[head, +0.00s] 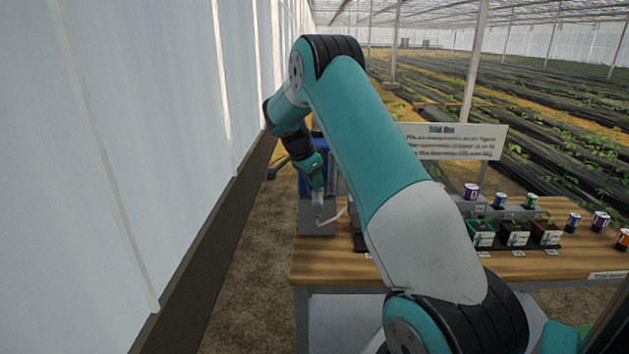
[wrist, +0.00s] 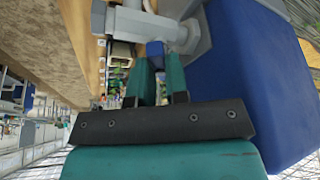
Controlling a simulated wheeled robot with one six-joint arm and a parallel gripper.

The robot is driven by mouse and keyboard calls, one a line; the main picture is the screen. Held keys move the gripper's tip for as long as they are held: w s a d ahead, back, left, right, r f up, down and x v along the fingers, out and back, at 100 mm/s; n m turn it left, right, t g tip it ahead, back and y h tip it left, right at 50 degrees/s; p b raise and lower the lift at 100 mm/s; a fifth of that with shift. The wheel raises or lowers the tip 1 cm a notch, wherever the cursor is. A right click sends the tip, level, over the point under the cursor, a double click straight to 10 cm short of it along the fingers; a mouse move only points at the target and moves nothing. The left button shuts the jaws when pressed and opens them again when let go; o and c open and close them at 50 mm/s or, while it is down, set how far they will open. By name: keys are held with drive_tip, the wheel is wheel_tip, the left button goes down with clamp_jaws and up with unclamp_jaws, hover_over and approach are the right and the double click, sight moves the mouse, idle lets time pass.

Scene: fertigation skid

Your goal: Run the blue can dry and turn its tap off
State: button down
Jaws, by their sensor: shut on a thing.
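The blue can (head: 304,185) stands on a grey stand (head: 317,218) at the left end of the bench, partly hidden behind my arm. It fills much of the right side of the wrist view (wrist: 245,75). Its grey tap (wrist: 180,35) juts from the can's side, with a small blue lever (wrist: 155,50). My gripper (head: 318,190) is at the tap, and in the wrist view its teal fingers (wrist: 157,70) are shut on the blue lever. The liquid level inside the can is not visible.
A wooden bench (head: 400,270) runs to the right of the stand. A sign (head: 453,141) stands behind it. Plant boxes (head: 515,236) and small labelled cans (head: 573,222) sit on its right part. A pale wall (head: 120,150) is close on the left.

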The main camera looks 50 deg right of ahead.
idle(0.3)
drive_tip(key=c, duration=1.1)
unclamp_jaws()
drive_tip(key=shift+r, duration=0.1)
drive_tip(key=shift+p+v, duration=1.05)
drive_tip(key=shift+v, duration=7.6)
